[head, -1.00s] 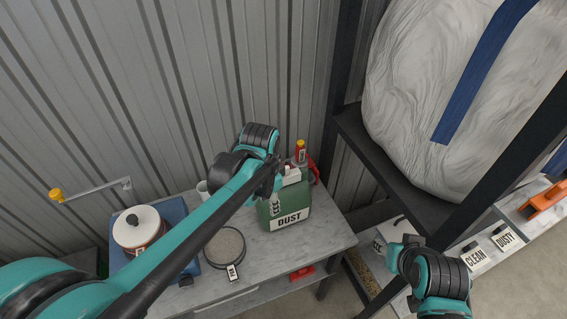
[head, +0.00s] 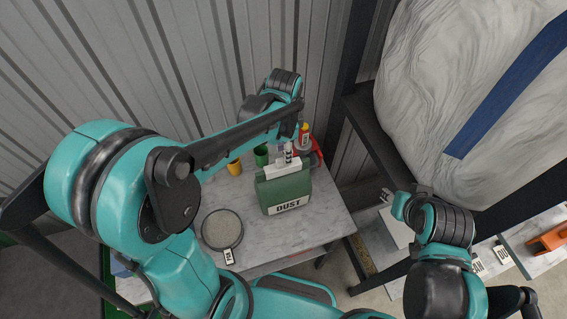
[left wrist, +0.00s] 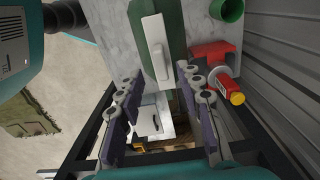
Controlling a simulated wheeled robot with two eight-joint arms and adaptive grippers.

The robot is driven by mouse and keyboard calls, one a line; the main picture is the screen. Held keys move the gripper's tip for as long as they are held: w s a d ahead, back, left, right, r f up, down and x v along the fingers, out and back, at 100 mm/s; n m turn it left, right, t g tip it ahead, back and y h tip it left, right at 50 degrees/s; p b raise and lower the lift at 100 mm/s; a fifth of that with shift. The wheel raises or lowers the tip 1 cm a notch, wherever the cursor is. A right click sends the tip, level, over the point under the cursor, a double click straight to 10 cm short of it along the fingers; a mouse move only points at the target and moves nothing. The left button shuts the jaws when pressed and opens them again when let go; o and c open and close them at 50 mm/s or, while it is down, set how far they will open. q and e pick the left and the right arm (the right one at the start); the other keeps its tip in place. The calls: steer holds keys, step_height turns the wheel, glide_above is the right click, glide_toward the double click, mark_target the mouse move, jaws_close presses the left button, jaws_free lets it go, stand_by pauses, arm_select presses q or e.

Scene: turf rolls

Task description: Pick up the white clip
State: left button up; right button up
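A white piece (head: 283,168) lies along the top of the green box (head: 285,192) labelled DUST, and I take it for the white clip. In the left wrist view the white clip (left wrist: 156,55) is a long bar with a raised ridge. My left gripper (head: 289,150) is just above it in the head view. In the left wrist view my left gripper (left wrist: 162,100) is open and empty, its fingers spread below the clip's near end, not visibly touching it. My right gripper (head: 388,196) is away at the right, too small to judge.
A red spray bottle (left wrist: 216,73) with a yellow cap stands close beside the left gripper's right finger. A green cup (left wrist: 228,9) and a yellow cup (head: 234,167) are near. A round sieve (head: 222,229) lies on the marble-topped table (head: 262,245). A dark rack (head: 370,140) stands right.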

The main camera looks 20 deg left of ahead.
arm_select(q)
step_height(320, 180, down, 5)
steer(key=shift+a+r, duration=0.15)
steer(key=shift+r, duration=0.05)
jaws_close()
steer(key=shift+r, duration=0.1)
